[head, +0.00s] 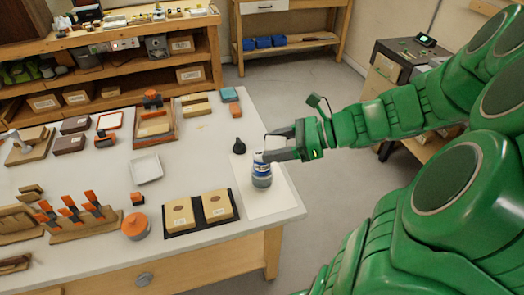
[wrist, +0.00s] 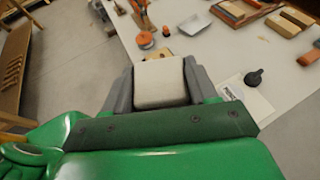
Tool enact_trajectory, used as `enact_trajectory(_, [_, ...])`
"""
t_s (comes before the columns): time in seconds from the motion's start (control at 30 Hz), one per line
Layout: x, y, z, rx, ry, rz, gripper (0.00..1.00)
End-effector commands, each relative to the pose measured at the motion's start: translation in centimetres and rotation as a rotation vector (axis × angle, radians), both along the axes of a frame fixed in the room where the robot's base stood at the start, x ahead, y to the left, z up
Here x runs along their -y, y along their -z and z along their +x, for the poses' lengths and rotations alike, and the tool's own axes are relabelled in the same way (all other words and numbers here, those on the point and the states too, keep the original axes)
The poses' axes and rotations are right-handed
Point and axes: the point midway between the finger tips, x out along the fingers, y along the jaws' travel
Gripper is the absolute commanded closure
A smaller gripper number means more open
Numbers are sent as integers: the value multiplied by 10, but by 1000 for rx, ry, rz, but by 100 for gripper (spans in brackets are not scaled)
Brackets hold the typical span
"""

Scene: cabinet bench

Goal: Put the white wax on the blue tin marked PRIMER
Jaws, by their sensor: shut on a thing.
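A pale, white block, the white wax (wrist: 160,84), is clamped between the two grey fingers of my gripper (wrist: 160,70) in the wrist view. In the head view my gripper (head: 264,149) points left over the white sheet, its fingers hiding most of the wax. A small blue, white and grey tin (head: 261,179) stands upright right under the fingertips. Its lettering is too small to read in the head view. I cannot tell whether the wax touches the tin's top. The tin is not clearly seen in the wrist view.
The tin stands on a white sheet (head: 277,202) near the bench's right end. A dark bulb-shaped thing (head: 238,144) is just behind it. A black tray (head: 236,220) with two tan blocks lies in front left. A round orange-topped pot (head: 135,227) stands further left.

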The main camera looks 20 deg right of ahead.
Motion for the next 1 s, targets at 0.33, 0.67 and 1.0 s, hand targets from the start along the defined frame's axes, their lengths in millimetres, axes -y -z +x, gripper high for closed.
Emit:
enact_trajectory(0.33, [3, 18, 38, -2, -1, 2, 74])
enact_trajectory(0.67, [6, 37, 81, -1, -2, 0, 74])
enact_trajectory(1.0, [9, 67, 111, -2, 0, 2, 74])
